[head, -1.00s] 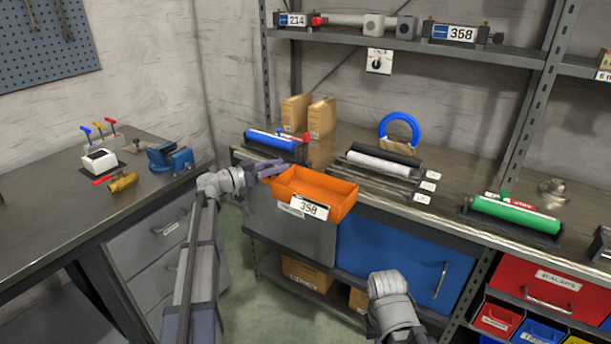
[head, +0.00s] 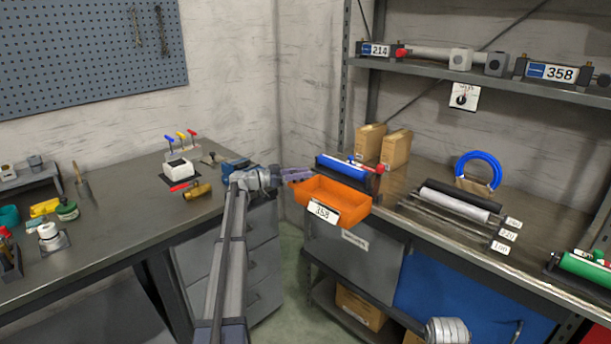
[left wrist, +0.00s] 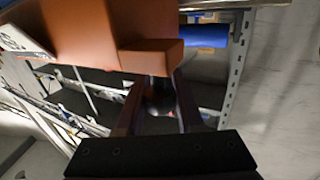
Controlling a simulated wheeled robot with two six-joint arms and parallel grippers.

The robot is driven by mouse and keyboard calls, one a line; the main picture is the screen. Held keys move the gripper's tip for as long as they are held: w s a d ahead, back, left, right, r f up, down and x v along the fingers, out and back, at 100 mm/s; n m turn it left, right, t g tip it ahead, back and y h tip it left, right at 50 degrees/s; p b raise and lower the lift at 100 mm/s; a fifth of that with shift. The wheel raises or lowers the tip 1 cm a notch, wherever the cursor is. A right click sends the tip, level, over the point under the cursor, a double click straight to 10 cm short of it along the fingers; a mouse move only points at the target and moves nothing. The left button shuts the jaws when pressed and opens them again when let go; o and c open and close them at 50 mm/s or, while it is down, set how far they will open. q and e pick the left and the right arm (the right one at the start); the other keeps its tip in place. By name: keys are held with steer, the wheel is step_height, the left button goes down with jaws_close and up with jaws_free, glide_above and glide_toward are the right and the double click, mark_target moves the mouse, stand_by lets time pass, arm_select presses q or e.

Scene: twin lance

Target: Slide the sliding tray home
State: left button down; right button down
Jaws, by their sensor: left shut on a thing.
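The exact contact is partly hidden. Only a rounded grey piece of my right arm shows at the bottom of the head view; its gripper is out of frame.
The right bench (head: 400,195) carries two cardboard boxes (head: 383,145), a dark and white roller set (head: 457,203) and a blue ring (head: 478,170). A grey drawer front (head: 335,250) is below the tray. The left bench (head: 130,215) holds a vise and small tools.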

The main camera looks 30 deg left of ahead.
arm_select(q)
steer(key=c, duration=0.5)
jaws_free()
steer(key=shift+v, duration=3.9)
